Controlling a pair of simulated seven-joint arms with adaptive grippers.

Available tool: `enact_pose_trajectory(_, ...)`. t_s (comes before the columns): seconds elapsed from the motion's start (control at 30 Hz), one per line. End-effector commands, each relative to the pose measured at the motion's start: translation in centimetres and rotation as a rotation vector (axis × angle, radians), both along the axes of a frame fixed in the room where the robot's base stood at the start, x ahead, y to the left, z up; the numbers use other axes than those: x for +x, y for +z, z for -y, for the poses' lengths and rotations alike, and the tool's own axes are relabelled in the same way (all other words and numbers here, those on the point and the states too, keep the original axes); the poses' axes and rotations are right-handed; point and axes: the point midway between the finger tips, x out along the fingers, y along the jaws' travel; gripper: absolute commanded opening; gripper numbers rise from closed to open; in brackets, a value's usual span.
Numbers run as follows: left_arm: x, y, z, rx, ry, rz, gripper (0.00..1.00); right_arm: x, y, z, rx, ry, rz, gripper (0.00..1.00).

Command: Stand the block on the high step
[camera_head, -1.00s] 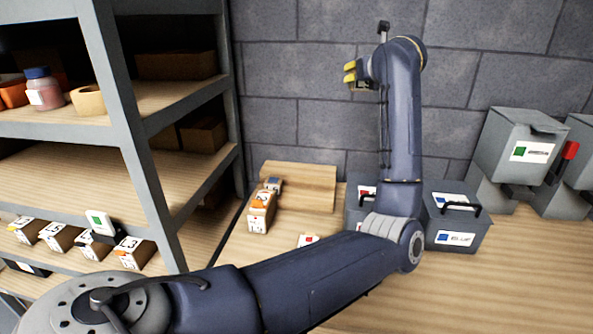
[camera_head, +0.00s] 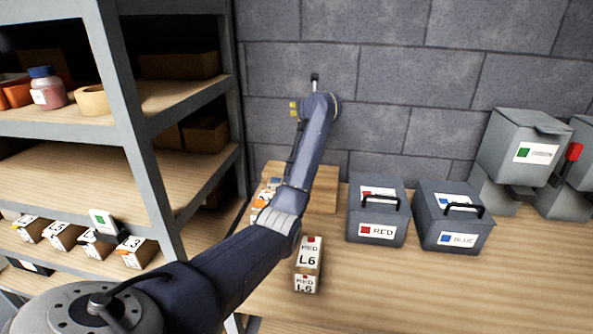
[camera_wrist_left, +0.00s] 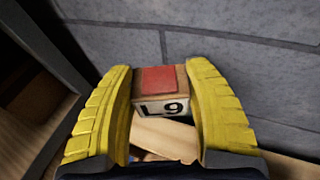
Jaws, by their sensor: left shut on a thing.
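My left gripper (camera_head: 294,109) is in the air at the back, near the grey wall, above the raised wooden step (camera_head: 324,192). In the wrist view its yellow fingers are shut on a wooden block (camera_wrist_left: 160,90) with a red top and an "L9" label. Tan wood (camera_wrist_left: 165,138) shows below the block, apart from it. In the head view the held block cannot be made out, and my left arm hides part of the step. My right gripper is not in view.
Another block marked "RED L6" (camera_head: 308,252) stands on the table in front. Grey bins labelled RED (camera_head: 378,231) and BLUE (camera_head: 458,238) are right of the step. A shelf unit (camera_head: 135,130) stands at the left. The table's right front is clear.

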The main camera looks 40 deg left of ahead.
Motion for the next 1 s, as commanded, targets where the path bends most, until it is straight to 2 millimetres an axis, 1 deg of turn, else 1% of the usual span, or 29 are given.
enact_pose_trajectory(0.13, -0.1, -1.3, -0.6, 0.002, 0.01, -0.002, 0.23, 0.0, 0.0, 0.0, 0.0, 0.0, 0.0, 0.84)
enact_pose_trajectory(0.23, -0.1, -3.0, -0.7, 0.001, 0.011, -0.004, 0.23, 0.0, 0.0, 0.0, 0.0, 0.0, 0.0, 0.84)
enact_pose_trajectory(0.6, -0.1, -11.2, -0.7, 0.002, 0.011, -0.004, 0.23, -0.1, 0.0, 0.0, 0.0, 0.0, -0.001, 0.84)
enact_pose_trajectory(0.7, -0.1, -13.2, -0.7, 0.001, 0.011, -0.005, 0.23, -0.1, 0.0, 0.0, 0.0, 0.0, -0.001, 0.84)
enact_pose_trajectory(0.9, -0.1, -15.6, -0.7, 0.002, 0.012, -0.002, 0.23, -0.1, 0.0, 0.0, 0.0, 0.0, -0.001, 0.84)
enact_pose_trajectory(1.0, -0.1, -16.1, -0.7, 0.002, 0.012, -0.001, 0.23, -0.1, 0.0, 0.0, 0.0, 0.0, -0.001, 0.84)
